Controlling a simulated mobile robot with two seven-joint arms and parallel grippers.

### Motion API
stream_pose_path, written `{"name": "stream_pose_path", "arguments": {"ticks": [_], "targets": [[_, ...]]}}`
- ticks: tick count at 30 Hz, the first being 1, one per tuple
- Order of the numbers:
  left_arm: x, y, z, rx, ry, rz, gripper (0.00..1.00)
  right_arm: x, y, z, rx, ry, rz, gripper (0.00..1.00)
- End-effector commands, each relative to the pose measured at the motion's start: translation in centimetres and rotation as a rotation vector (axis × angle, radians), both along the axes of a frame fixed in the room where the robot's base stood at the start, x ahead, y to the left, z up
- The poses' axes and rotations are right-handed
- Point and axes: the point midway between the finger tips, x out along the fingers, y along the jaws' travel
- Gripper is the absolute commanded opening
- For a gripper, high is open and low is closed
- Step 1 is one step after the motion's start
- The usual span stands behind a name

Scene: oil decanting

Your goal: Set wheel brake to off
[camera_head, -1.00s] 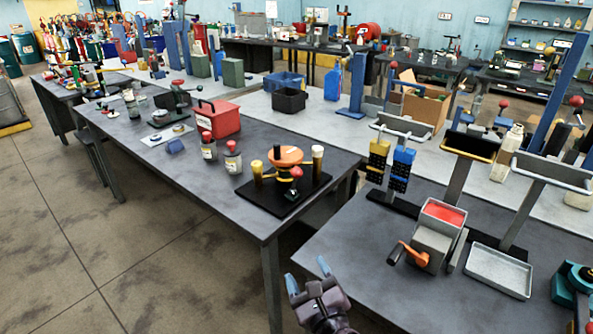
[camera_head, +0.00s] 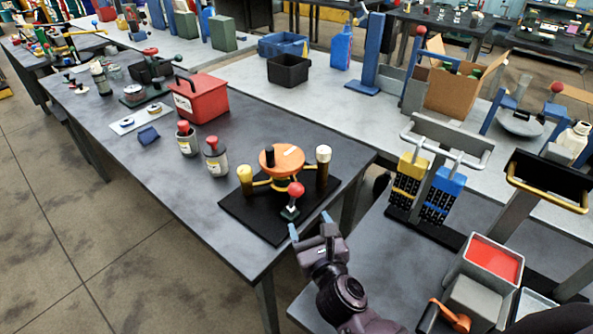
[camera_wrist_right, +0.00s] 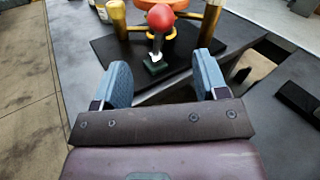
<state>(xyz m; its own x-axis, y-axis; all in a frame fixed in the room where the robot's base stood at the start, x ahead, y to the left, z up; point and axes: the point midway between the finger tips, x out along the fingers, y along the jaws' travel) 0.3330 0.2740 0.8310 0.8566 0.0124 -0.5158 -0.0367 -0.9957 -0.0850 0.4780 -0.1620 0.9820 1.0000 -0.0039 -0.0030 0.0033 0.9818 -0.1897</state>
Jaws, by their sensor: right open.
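The wheel brake is a small lever with a red ball knob (camera_head: 295,189) on a short metal stem and dark green foot. It stands on a black base plate (camera_head: 250,222) beside an orange wheel (camera_head: 281,160) with yellow arms. In the right wrist view the red knob (camera_wrist_right: 161,17) and its foot (camera_wrist_right: 155,67) show between and beyond the fingers. The lever stem looks close to upright. My right gripper (camera_head: 311,228) is open and empty, just in front of the plate's near corner, apart from the lever; it also shows in the wrist view (camera_wrist_right: 162,78). My left gripper is out of view.
Two red-capped jars (camera_head: 215,157) and a red box (camera_head: 200,97) stand on the same table, further left. At right, another table holds a grey box with a red top (camera_head: 493,262) and an orange crank, plus a rack with yellow and blue blocks (camera_head: 428,185).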

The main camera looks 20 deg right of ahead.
Motion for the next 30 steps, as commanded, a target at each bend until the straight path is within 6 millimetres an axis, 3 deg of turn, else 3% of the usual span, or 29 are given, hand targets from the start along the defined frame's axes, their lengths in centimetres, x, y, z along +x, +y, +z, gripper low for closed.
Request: {"name": "stream_pose_path", "arguments": {"ticks": [8,21,30], "targets": [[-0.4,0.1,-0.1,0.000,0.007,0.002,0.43,1.1,0.0,0.1,-0.002,-0.002,0.000,0.67],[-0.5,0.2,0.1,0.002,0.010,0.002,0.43,7.8,0.0,0.0,-0.001,-0.001,0.000,0.67],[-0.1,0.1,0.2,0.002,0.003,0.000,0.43,10.5,0.0,0.0,-0.002,-0.001,0.000,0.67]]}}
